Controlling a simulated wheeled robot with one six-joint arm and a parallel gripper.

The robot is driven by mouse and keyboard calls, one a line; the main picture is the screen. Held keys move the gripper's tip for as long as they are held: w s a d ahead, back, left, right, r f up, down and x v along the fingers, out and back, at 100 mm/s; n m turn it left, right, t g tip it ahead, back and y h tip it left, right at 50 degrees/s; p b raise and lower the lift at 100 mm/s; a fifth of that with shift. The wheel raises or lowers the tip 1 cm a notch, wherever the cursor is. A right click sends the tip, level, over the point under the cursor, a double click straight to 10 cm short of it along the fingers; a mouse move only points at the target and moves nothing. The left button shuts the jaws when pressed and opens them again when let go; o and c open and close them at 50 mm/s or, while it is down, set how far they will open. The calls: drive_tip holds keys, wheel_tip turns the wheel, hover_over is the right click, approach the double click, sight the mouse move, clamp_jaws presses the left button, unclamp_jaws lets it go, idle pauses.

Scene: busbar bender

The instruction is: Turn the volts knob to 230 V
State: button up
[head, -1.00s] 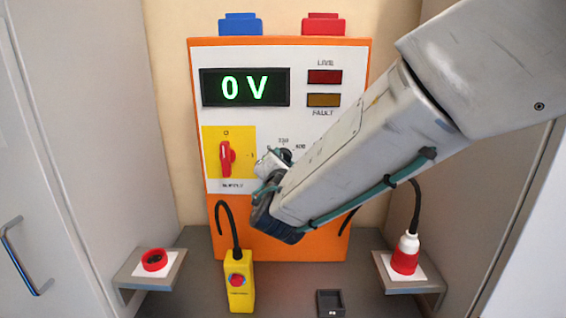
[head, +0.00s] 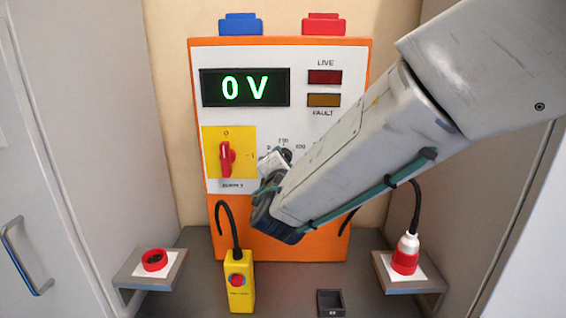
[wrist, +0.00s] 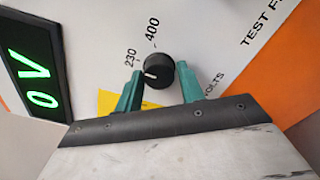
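The black volts knob (wrist: 160,71) is on the white panel face, with a white pointer mark. In the wrist view the mark points left and slightly down, below the 230 label (wrist: 131,57) and towards my left finger. The 400 label (wrist: 152,30) is above the knob. In the head view my gripper (head: 272,162) partly covers the knob (head: 287,154). The display (head: 245,88) reads 0 V.
A red supply switch (head: 227,158) on a yellow plate is left of the knob. LIVE (head: 324,77) and FAULT (head: 323,100) lamps look unlit. A yellow pendant (head: 239,283) stands below. Shelves hold a red socket (head: 155,260) and red plug (head: 405,257).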

drive_tip(key=shift+o, duration=1.2)
drive_tip(key=s, duration=0.7)
drive_tip(key=shift+s, duration=0.4)
